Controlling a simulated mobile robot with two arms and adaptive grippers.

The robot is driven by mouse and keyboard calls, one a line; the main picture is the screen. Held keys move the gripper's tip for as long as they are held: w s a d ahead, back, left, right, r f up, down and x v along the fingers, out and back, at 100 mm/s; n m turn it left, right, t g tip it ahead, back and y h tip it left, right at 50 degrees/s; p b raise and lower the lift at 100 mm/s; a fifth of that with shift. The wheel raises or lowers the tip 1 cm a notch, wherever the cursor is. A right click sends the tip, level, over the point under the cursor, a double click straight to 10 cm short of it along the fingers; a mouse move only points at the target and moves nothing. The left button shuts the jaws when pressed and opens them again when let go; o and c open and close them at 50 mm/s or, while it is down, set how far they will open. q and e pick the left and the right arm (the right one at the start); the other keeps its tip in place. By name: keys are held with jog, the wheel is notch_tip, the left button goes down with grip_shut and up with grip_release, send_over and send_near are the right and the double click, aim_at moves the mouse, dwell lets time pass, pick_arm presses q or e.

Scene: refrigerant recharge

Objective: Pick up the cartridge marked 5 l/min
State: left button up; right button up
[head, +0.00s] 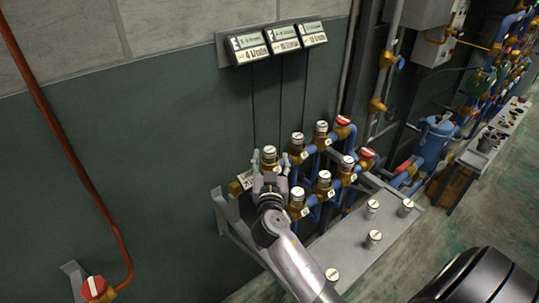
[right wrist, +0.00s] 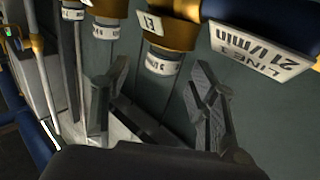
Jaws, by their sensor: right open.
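My right gripper (head: 270,164) is open at the left end of the pipe manifold. In the head view its fingertips lie either side of the left white-capped cartridge (head: 269,154) of the back row; I cannot tell whether they touch it. In the right wrist view the open fingers (right wrist: 158,100) have a gap between them. A white cartridge (right wrist: 153,65) in a brass fitting shows beyond this gap, its small marking seemingly 5 l/min but hard to read. The markings in the head view are too small to read. My left gripper is not in view.
More capped cartridges (head: 324,178) sit close by on the brass and blue pipes. A line plate (right wrist: 270,45) is beside the right finger in the wrist view. Several loose cartridges (head: 374,238) stand on the grey shelf (head: 345,250). Three displays (head: 285,42) hang above.

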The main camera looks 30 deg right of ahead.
aim_at(270, 157)
jog(key=x, duration=0.4)
jog(key=shift+w+d+f, duration=0.1)
jog(key=shift+w+f, duration=0.15)
jog(key=shift+w, duration=0.1)
grip_shut()
dwell(0.4)
